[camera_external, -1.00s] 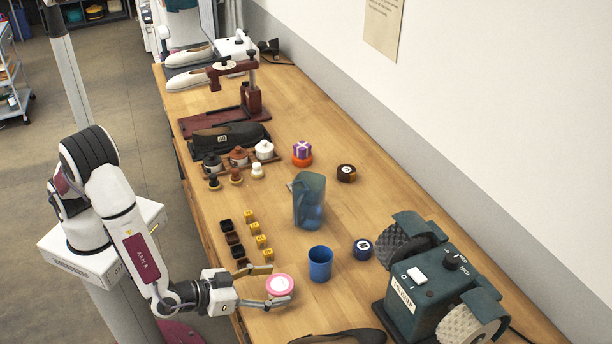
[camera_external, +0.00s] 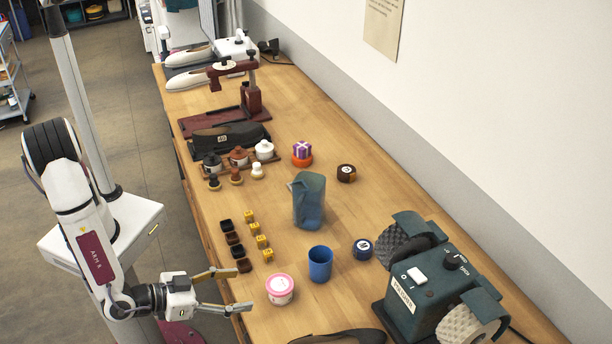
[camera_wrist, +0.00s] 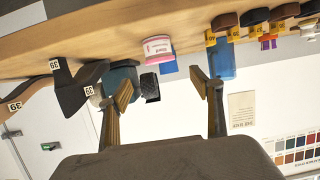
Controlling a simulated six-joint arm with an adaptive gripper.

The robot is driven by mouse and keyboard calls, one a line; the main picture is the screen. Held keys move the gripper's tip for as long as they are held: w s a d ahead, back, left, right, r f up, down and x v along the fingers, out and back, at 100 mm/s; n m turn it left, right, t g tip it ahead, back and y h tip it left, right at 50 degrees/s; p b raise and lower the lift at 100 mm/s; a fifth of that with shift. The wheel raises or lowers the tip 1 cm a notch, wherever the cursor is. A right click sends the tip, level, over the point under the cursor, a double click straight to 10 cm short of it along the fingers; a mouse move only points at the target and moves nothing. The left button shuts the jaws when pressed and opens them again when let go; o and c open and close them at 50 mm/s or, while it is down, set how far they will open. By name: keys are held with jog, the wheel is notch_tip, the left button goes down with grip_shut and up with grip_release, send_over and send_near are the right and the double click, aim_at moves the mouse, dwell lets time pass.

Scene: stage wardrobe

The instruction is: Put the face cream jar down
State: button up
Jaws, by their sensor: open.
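The face cream jar (camera_external: 280,290) is white with a pink lid and stands upright on the wooden table, near its front left edge. It also shows in the wrist view (camera_wrist: 157,47), beyond the fingers. My gripper (camera_external: 244,290) is open and empty, to the left of the jar and apart from it. In the wrist view the fingers of my gripper (camera_wrist: 165,88) are spread wide with nothing between them.
A blue cup (camera_external: 320,264) stands close to the right of the jar. A blue pitcher (camera_external: 309,201) and small yellow blocks (camera_external: 261,241) are farther back. A dark green polishing machine (camera_external: 432,290) stands at right. A dark shoe (camera_external: 345,337) lies in front.

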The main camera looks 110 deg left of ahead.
jog(key=shift+w, duration=0.1)
dwell(0.5)
jog(key=w+d+r+m+t+h, duration=0.2)
jog(key=w+d+r+h, duration=0.25)
jog(key=r+h, duration=0.35)
jog(key=s+d+r+m+h, duration=0.3)
jog(key=s+r+m+h, duration=0.1)
jog(key=s+r, duration=0.4)
jog(key=s+a+m+g+y, duration=0.1)
jog(key=s+a+g, duration=0.2)
jog(key=s, duration=1)
jog(key=s+a+m+g, duration=0.2)
jog(key=s+a+g, duration=0.1)
jog(key=s+a, duration=0.6)
jog(key=s, duration=0.4)
jog(key=shift+y, duration=0.4)
